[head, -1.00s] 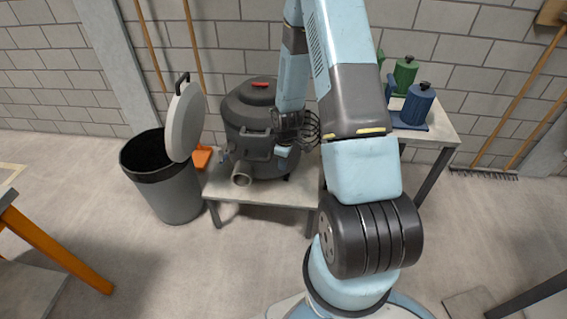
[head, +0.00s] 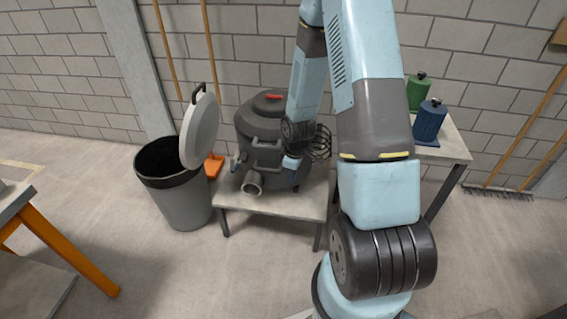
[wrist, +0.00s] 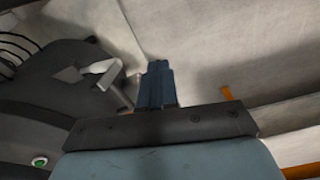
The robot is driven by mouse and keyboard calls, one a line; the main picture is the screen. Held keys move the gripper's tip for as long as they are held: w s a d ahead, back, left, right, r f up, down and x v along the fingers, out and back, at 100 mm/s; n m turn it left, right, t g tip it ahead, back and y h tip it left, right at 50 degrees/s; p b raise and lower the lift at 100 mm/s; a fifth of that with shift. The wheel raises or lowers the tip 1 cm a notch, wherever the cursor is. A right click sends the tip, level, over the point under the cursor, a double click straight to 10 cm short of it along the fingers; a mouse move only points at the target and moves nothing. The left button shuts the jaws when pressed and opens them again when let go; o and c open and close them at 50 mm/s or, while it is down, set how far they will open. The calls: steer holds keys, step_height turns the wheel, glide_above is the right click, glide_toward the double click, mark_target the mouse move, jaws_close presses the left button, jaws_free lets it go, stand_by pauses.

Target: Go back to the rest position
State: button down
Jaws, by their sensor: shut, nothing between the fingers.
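My gripper (head: 291,163) hangs at the end of my arm in the head view, pointing down in front of the right side of a dark grey canister machine (head: 258,150). It is small there, and I cannot tell whether it touches the machine. In the wrist view its blue fingers (wrist: 156,84) are together with nothing between them. Part of a dark body with a light grey handle shows left of the fingers there. My upper arm hides part of the wall and of the right-hand table.
The machine stands on a low table (head: 290,203). Left of it is a grey bin (head: 184,204) with its lid (head: 201,132) raised. Green (head: 418,92) and blue (head: 430,120) canisters stand on a table at right. An orange-legged table (head: 70,252) is at far left. Open floor lies between.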

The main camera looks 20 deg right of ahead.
steer(key=s+r+m+t+h, duration=0.1)
steer(key=s+r+m, duration=0.15)
steer(key=r, duration=1.15)
steer(key=s+r+m+t, duration=0.1)
steer(key=r+m+t, duration=0.15)
steer(key=r, duration=1.05)
steer(key=s+a+r+m+t, duration=0.1)
steer(key=s+r+m, duration=0.4)
steer(key=s+r, duration=1.1)
steer(key=shift+s+a+r+t, duration=0.2)
steer(key=shift+s+a+t, duration=0.15)
steer(key=shift+s+a, duration=0.3)
